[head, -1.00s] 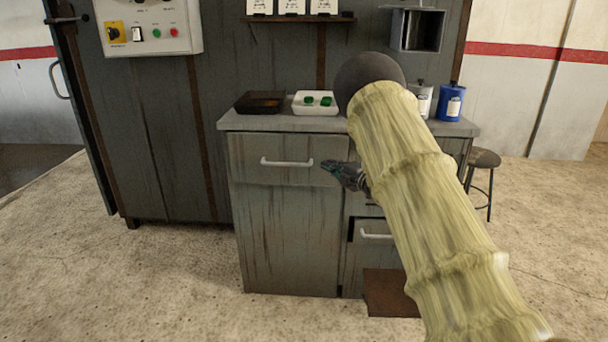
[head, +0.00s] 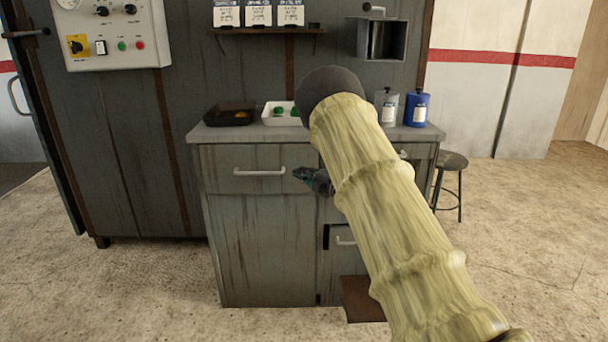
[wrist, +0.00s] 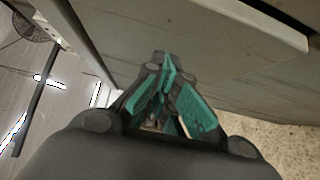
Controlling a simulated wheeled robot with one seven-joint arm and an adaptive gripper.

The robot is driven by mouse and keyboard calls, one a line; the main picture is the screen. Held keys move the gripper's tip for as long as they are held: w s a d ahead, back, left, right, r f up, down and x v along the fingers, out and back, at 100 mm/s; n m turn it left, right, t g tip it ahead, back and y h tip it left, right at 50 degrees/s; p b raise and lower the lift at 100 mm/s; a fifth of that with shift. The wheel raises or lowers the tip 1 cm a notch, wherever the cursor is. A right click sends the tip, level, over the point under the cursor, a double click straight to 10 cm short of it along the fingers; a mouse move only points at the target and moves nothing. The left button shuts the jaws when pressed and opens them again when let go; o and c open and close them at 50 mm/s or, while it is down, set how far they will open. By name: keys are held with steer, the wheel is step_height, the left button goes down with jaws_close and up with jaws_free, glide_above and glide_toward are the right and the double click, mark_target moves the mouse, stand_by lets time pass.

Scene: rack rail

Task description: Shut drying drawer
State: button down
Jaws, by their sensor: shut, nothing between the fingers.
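A grey cabinet holds several drawers, and no label shows which is the drying drawer. The wide upper left drawer (head: 225,160) has a white bar handle (head: 260,172), and its front seems to stand a little proud of the panel below. A lower right drawer with a white handle (head: 345,242) has a dark gap at its left edge. My gripper (head: 300,174) is shut and empty, just right of the upper left handle. I cannot tell whether it touches the drawer. The wrist view shows the closed teal-padded fingers (wrist: 165,75) beside a grey panel. My arm hides part of the right-hand drawers.
The countertop (head: 215,131) carries a dark tray (head: 228,117), a white tray (head: 270,119) with green pieces, a grey can (head: 386,107) and a blue can (head: 416,108). A stool (head: 451,162) stands at the right. Floor is clear at the left front.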

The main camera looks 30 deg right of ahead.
steer(key=a+p+v, duration=0.1)
steer(key=a+v, duration=0.1)
steer(key=v, duration=1)
steer(key=shift+s, duration=0.5)
steer(key=s+a+f+m+g+h, duration=0.1)
steer(key=s+a+f+m+g, duration=0.2)
steer(key=f, duration=0.5)
steer(key=s+a+f+m+h, duration=0.2)
steer(key=s+a+f+m, duration=0.2)
steer(key=f, duration=0.4)
steer(key=s+a+f+m+g+h, duration=0.1)
steer(key=s+a+f+m+g, duration=0.2)
steer(key=f, duration=0.6)
steer(key=s+a+f+m+g, duration=0.2)
steer(key=s+a+f, duration=0.25)
steer(key=s, duration=0.25)
steer(key=s+a+f+m+g+h, duration=0.1)
steer(key=s+a+f+m+g, duration=0.15)
steer(key=s+a+f, duration=0.4)
steer(key=s+a+f+m+g, duration=0.1)
steer(key=s+f+m, duration=0.2)
steer(key=s, duration=0.5)
steer(key=s+a+f+m+g, duration=0.1)
steer(key=s+a+m+g, duration=0.3)
steer(key=s, duration=0.7)
steer(key=s+a+f+g, duration=0.15)
steer(key=s+a, duration=0.35)
steer(key=s, duration=0.5)
step_height(320, 180, up, 21)
steer(key=p, duration=2.1)
